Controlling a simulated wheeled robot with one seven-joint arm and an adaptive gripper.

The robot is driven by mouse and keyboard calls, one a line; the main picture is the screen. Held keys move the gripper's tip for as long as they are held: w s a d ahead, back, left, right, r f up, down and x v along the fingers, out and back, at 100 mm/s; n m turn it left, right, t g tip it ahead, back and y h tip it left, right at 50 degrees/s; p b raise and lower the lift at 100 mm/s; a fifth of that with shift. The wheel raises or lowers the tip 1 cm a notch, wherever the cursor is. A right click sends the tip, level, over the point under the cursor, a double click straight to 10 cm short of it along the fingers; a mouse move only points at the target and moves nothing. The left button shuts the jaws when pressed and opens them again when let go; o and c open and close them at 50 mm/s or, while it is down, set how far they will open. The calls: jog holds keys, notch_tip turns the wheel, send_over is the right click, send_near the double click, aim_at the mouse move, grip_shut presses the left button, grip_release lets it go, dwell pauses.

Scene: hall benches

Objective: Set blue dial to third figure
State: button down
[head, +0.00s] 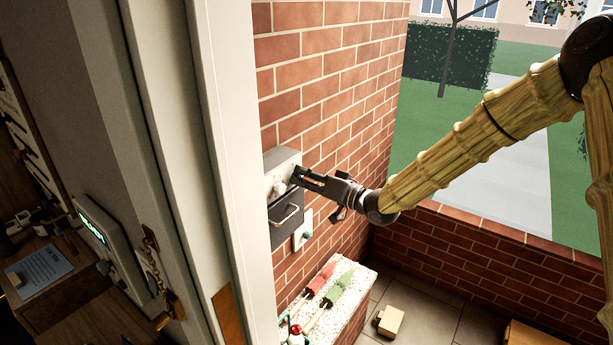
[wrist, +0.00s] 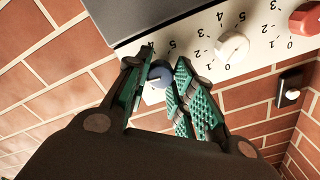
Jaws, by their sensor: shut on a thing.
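The blue dial (wrist: 160,74) sits on a pale control panel (wrist: 205,25) in the wrist view. My gripper (wrist: 156,78) has a finger on each side of the dial and is shut on it. A printed 4 shows just above the dial; its other figures are mostly hidden by the fingers. I cannot make out which figure the dial points to. In the head view my gripper (head: 300,176) reaches the front of the grey wall box (head: 283,159), and the blue dial is hidden there.
A white dial (wrist: 232,47) and a red dial (wrist: 306,19) share the panel, close beside my gripper. Below the box are a dark handled compartment (head: 285,221) and a white wall plate (head: 303,230). A door frame stands left.

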jog(key=shift+s+a+m, duration=0.1)
jog(key=shift+a+m, duration=0.05)
jog(key=shift+m, duration=0.35)
jog(key=shift+r, duration=0.1)
jog(key=c, duration=1.2)
grip_release()
jog(key=shift+a, duration=0.15)
jog(key=v, duration=1.2)
